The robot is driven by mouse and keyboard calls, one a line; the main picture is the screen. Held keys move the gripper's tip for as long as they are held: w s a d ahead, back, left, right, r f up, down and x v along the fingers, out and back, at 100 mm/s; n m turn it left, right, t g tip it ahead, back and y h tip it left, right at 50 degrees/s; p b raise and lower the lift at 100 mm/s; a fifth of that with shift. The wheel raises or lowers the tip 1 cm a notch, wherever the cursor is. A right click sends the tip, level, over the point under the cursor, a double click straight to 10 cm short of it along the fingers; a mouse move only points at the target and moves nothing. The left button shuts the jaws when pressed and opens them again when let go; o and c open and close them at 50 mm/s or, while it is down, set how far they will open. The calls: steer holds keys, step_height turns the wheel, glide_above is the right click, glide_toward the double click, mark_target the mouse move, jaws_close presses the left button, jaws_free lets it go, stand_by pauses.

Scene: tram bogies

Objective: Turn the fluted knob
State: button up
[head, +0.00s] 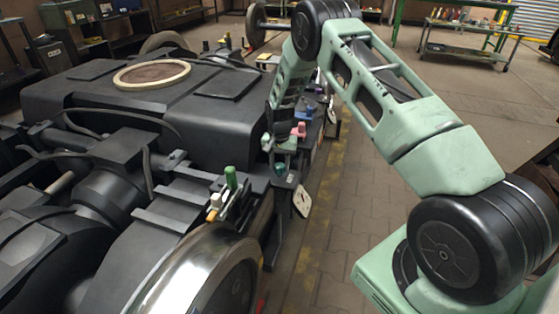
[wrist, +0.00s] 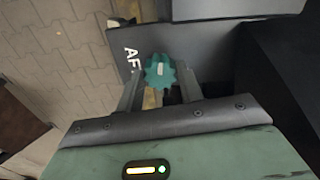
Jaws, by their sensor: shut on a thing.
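The fluted knob (wrist: 160,71) is teal with a scalloped rim and a small pale mark on its face. It shows in the middle of the wrist view. My gripper (wrist: 160,88) is shut on it, with one finger on each side. In the head view my gripper (head: 281,152) is at the side of the dark bogie, beyond the near wheel. A small teal patch just below it there seems to be the knob (head: 280,169), partly hidden. The knob's stem and base are hidden.
The bogie (head: 90,100) fills the left of the head view. A green handle (head: 231,178) and a pink part (head: 299,130) stand near my gripper.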

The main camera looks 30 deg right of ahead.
mark_target(280, 166)
steer(key=n+p, duration=0.1)
steer(key=n, duration=0.3)
steer(key=shift+r+n, duration=0.1)
steer(key=shift+n, duration=0.2)
steer(key=n+p, duration=0.1)
steer(key=n, duration=0.3)
steer(key=shift+n, duration=0.3)
steer(key=n+p, duration=0.1)
steer(key=n, duration=0.8)
steer(key=shift+n+p, duration=0.3)
steer(key=o, duration=1)
step_height(280, 166, up, 17)
steer(key=p, duration=0.1)
steer(key=shift+r, duration=0.15)
